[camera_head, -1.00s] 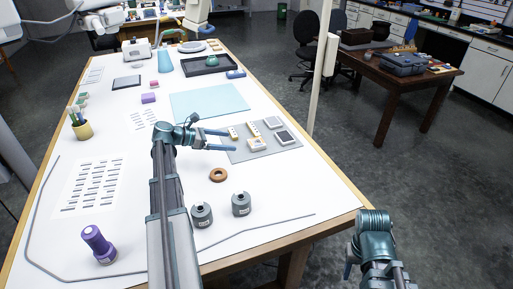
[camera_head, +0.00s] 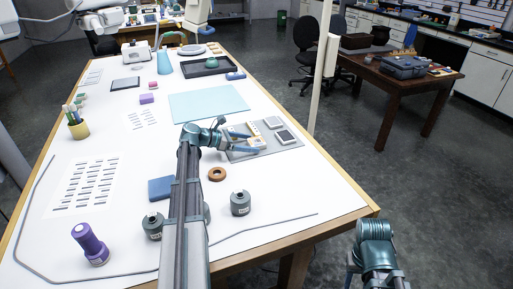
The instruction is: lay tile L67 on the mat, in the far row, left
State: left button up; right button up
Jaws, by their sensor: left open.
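Several small pale tiles lie on a grey board: one cream tile (camera_head: 253,129), another (camera_head: 273,122), a dark-faced tile (camera_head: 285,136) and a pale tile (camera_head: 259,143). The labels are too small to read, so I cannot tell which is L67. The grey board (camera_head: 290,149) is right of centre on the table. The pale blue mat (camera_head: 209,102) lies behind it and is bare. My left gripper (camera_head: 249,143) is open over the board's left part, its fingertips close to the nearest pale tile; contact is unclear. My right gripper (camera_head: 352,264) is low at the right, mostly hidden.
A brown ring (camera_head: 217,174), a grey weight (camera_head: 240,203), another weight (camera_head: 153,225), a blue block (camera_head: 160,188) and a purple object (camera_head: 90,243) stand near my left arm. A dark tray (camera_head: 211,67) lies beyond the mat. A grey cord crosses the front.

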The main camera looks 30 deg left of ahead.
aim_at(250, 144)
pick_arm(q)
jog(key=shift+w+d+f, duration=0.2)
jog(key=shift+w+d, duration=0.1)
jog(key=shift+w, duration=0.05)
grip_shut()
jog(key=shift+r, duration=0.1)
dwell(0.3)
notch_tip(250, 144, up, 3)
jog(key=p, duration=0.2)
jog(key=shift+p, duration=0.4)
jog(key=shift+s+d+r+p, duration=0.3)
jog(key=shift+s+r+p, duration=0.05)
jog(key=shift+s+p, duration=0.2)
jog(key=s+d, duration=0.2)
jog(key=s, duration=0.2)
jog(key=s+d+r+p, duration=0.1)
jog(key=s+d, duration=0.2)
jog(key=s, duration=0.1)
jog(key=s+d, duration=0.2)
jog(key=s, duration=0.2)
jog(key=shift+s+d+r, duration=0.2)
jog(key=shift+s+d, duration=0.15)
